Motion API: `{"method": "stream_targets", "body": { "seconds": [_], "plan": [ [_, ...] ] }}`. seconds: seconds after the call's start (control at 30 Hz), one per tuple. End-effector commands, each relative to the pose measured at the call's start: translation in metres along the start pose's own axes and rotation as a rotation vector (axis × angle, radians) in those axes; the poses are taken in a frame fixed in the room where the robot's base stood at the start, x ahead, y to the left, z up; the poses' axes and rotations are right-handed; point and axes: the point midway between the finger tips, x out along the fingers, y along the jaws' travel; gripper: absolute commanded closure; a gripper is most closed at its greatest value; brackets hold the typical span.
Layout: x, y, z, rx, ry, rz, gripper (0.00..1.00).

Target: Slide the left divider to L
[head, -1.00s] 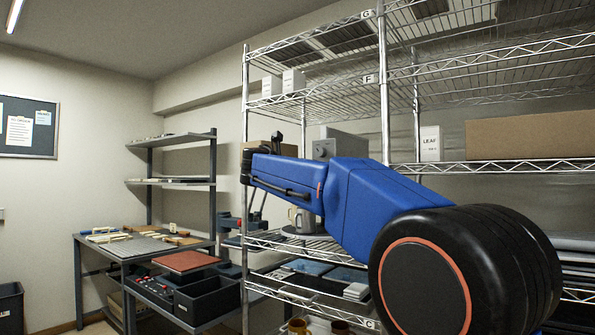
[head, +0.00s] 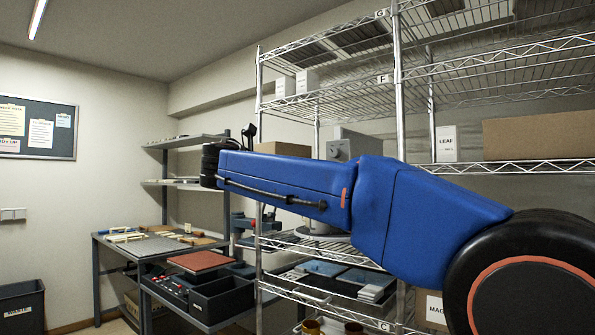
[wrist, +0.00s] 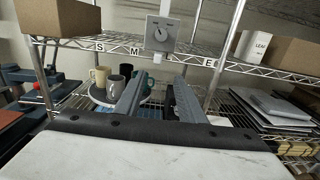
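No divider can be made out for certain in either view. In the wrist view, the shelf edge carries the labels S (wrist: 99,47), M (wrist: 134,51) and E (wrist: 209,62). No L label is visible; a grey box with a dial (wrist: 160,33) covers part of the edge between M and E. My gripper (wrist: 160,80) shows as two grey fingers spread apart with nothing between them, pointing toward the shelf. In the head view my blue arm reaches left across the rack; the fingers cannot be made out there.
Beyond the left finger, a beige mug (wrist: 100,76) and a grey mug (wrist: 114,88) stand on a round tray (wrist: 92,96). A cardboard box (wrist: 57,17) sits on the upper left shelf. A workbench (head: 150,245) with black bins (head: 222,298) stands left of the wire rack (head: 398,100).

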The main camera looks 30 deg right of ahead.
Motion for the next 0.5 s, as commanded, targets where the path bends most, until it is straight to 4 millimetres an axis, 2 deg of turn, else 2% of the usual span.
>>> {"method": "stream_targets", "body": {
  "seconds": [0.2,0.5],
  "plan": [
    [-0.015,0.0,0.0,0.0,0.0,0.0,0.64],
    [-0.017,0.0,0.0,0.0,0.0,-0.001,0.64]
  ]
}}
